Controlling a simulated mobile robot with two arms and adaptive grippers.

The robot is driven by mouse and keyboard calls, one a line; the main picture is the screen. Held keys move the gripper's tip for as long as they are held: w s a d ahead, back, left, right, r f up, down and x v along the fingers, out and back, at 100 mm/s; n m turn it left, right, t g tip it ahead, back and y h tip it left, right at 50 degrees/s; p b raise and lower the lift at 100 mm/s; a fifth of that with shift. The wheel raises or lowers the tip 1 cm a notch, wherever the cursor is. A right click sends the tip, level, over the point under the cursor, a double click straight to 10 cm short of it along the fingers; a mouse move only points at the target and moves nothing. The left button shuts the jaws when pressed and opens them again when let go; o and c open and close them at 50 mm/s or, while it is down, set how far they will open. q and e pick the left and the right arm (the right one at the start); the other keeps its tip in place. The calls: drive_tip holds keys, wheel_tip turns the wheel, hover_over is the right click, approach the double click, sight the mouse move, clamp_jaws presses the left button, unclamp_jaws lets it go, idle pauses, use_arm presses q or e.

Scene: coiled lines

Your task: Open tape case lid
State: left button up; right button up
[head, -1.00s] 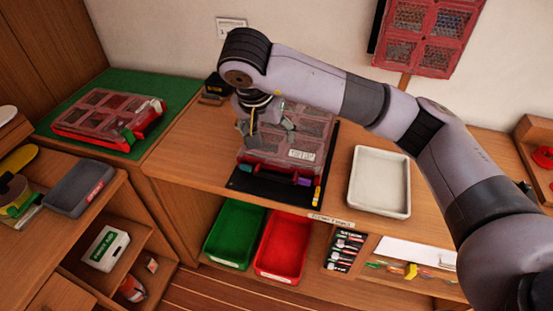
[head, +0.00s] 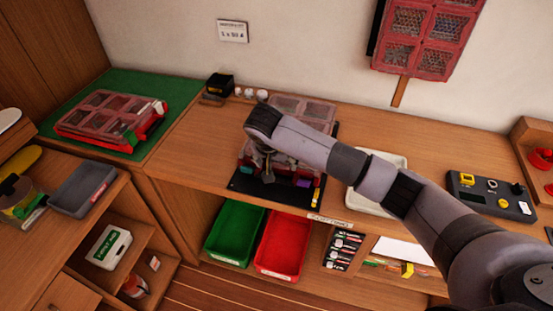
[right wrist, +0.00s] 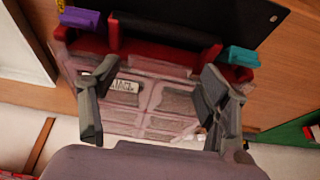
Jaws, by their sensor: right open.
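The tape case is a red case with a clear, divided lid (head: 305,106), on a black mat (head: 250,190) on the wooden counter. My right arm hides much of it in the head view. In the right wrist view the case's lid (right wrist: 165,103) lies flat, with a pale label, a black handle (right wrist: 165,35), a purple latch (right wrist: 82,20) and a teal latch (right wrist: 238,56). The lid looks closed. My right gripper (right wrist: 157,72) is open and empty over the lid, its fingers apart; I cannot tell whether they touch it. My left gripper is not in view.
A similar red case (head: 100,115) lies on a green mat (head: 70,90) at left. A pale tray (head: 362,203), partly behind my arm, and a dark device (head: 490,200) stand to the right. Green (head: 233,230) and red (head: 283,245) bins sit below the counter edge.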

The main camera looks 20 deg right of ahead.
drive_tip(key=shift+f, duration=0.2)
drive_tip(key=shift+c, duration=0.2)
drive_tip(key=shift+r, duration=0.1)
clamp_jaws()
idle(0.6)
